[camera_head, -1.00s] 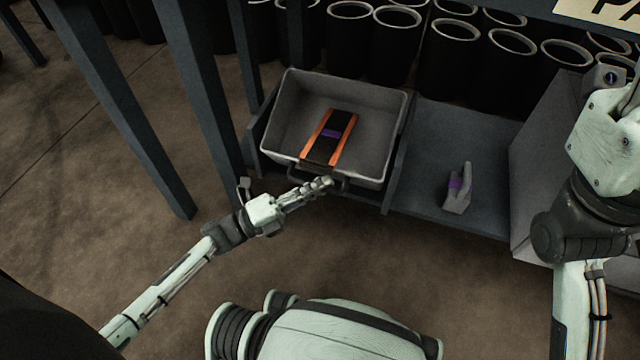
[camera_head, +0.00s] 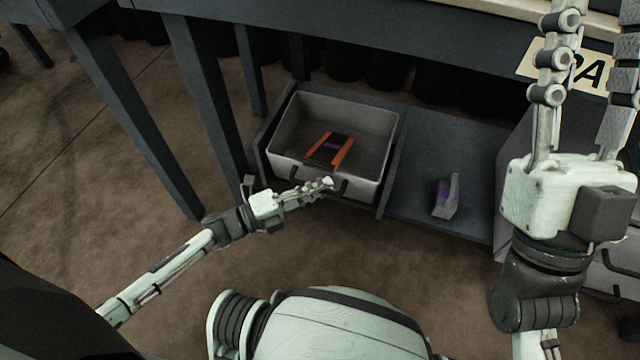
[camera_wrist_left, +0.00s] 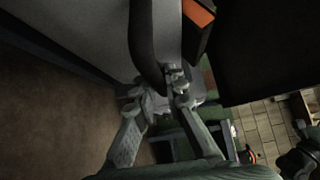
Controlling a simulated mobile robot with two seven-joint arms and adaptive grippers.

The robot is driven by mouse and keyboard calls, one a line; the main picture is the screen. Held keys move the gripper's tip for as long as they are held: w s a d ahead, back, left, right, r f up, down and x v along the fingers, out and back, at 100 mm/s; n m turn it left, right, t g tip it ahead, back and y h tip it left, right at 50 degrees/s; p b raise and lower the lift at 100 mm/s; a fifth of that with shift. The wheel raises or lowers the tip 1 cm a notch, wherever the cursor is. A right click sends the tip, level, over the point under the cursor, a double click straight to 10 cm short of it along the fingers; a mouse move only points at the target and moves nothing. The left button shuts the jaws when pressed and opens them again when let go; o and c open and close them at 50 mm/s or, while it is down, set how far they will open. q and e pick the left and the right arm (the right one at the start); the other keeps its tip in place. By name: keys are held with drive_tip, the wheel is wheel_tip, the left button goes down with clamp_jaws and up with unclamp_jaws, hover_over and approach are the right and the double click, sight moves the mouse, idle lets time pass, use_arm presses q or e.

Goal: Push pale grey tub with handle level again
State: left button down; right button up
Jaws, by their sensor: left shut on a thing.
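The pale grey tub (camera_head: 372,136) sits in the left bay of a low dark shelf, its front wall facing me. Whether it is level is hard to tell. An orange and black piece with a purple band (camera_head: 341,142) lies inside it. The dark handle (camera_head: 343,188) is on its front wall; it shows as a curved bar in the left wrist view (camera_wrist_left: 144,45). My left gripper (camera_head: 324,185) is shut on this handle; its fingers also show in the left wrist view (camera_wrist_left: 173,86). My right gripper (camera_head: 592,45) is raised at the right, fingers apart and empty.
A grey piece with purple bands (camera_head: 446,196) stands in the bay right of the tub. A dark table edge (camera_head: 400,45) and legs (camera_head: 150,120) frame the shelf. Black bins show behind. The floor in front is open.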

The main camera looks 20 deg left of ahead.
use_arm(q)
drive_tip(key=shift+w+a+r+p, duration=0.1)
drive_tip(key=shift+w+r+p, duration=0.1)
drive_tip(key=shift+r, duration=0.2)
drive_tip(key=shift+w+r+p, duration=0.1)
drive_tip(key=shift+r+p, duration=0.1)
drive_tip(key=shift+r, duration=0.2)
use_arm(e)
drive_tip(key=shift+w+a+f+g, duration=0.25)
drive_tip(key=shift+w+f+g, duration=0.05)
drive_tip(key=shift+w+g, duration=0.15)
drive_tip(key=shift+w+a+f+g, duration=0.2)
drive_tip(key=shift+w+f+g, duration=0.05)
drive_tip(key=shift+w+g, duration=0.2)
use_arm(q)
drive_tip(key=shift+r, duration=0.1)
use_arm(e)
drive_tip(key=shift+f, duration=0.1)
use_arm(q)
drive_tip(key=c, duration=1.9)
unclamp_jaws()
drive_tip(key=shift+o, duration=0.2)
use_arm(e)
drive_tip(key=shift+a, duration=0.1)
use_arm(q)
drive_tip(key=shift+s+a, duration=0.1)
drive_tip(key=shift+s, duration=0.1)
drive_tip(key=v, duration=1.1)
drive_tip(key=shift+s+a, duration=0.2)
drive_tip(key=shift+a, duration=0.05)
